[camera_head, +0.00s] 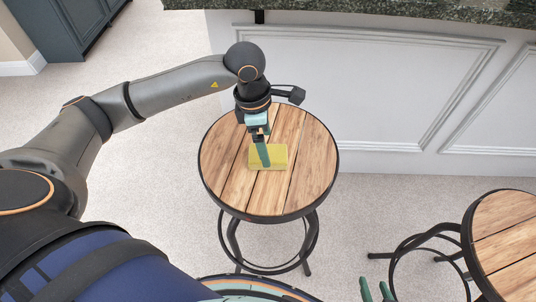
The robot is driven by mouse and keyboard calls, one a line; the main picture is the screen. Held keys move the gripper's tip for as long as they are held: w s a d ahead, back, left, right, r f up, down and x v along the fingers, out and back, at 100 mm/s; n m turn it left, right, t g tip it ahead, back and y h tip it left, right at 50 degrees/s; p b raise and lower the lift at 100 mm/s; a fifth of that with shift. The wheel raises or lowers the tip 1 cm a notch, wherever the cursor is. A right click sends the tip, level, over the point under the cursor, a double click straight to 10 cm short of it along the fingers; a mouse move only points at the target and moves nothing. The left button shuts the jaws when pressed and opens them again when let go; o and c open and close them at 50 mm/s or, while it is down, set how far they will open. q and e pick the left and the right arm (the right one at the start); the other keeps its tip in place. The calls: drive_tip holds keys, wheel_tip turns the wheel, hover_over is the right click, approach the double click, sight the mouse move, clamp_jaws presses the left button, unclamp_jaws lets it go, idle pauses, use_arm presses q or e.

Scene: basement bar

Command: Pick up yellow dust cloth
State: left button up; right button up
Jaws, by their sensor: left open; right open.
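The yellow dust cloth (279,157) lies flat on the round wooden top of a stool (225,171), near its middle. My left gripper (264,160) reaches down over the cloth from above, its fingers in front of the cloth's middle. The fingers overlap each other in this view, and I cannot tell whether they touch the cloth. My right gripper (376,290) shows only as fingertips at the bottom edge, apart from each other and with nothing between them, far from the cloth.
A second wooden-topped stool (512,242) stands at the lower right. A white panelled bar front (370,85) with a dark stone counter (400,8) rises behind the first stool. A dark cabinet (62,22) is at the upper left. Carpet lies open between.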

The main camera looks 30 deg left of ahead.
use_arm(q)
drive_tip(key=f, duration=0.3)
drive_tip(key=shift+d+f, duration=0.2)
drive_tip(key=shift+f, duration=0.1)
drive_tip(key=c, duration=1.2)
drive_tip(key=shift+r, duration=0.15)
drive_tip(key=shift+c, duration=0.2)
drive_tip(key=shift+w+r, duration=0.1)
drive_tip(key=shift+r, duration=0.55)
drive_tip(key=w+d+r, duration=0.1)
drive_tip(key=d+r, duration=1)
drive_tip(key=d, duration=0.3)
drive_tip(key=shift+w+r, duration=0.25)
drive_tip(key=shift+w, duration=0.1)
